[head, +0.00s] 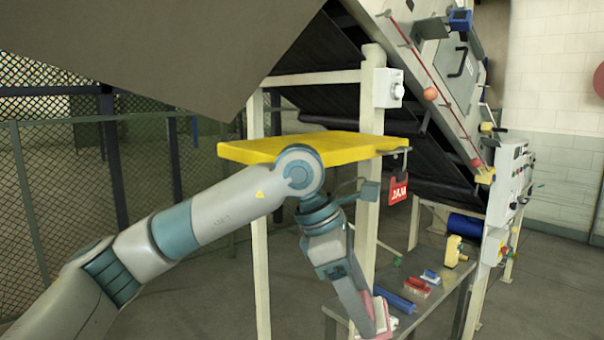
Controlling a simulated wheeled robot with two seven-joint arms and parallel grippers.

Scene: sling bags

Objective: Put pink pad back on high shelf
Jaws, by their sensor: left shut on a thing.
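My left arm reaches in from the left, and its gripper (376,318) points down at the lower centre. It is shut on the pink pad (381,312), which shows only in part between and beside the fingers. The pad is low, near the left side of the lower table; I cannot tell if it touches anything. A yellow high shelf (265,152) is above and behind my wrist, on a pale frame. My arm's joint covers part of its front edge, and its visible top looks bare. My right gripper is not in view.
The lower grey table (450,305) holds a blue cylinder (394,301), a red block (417,288) and a yellow item (454,251). A red tag (398,190) hangs at the shelf's right end. Pale posts (369,215) and a sloping conveyor stand close by. A mesh fence is left.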

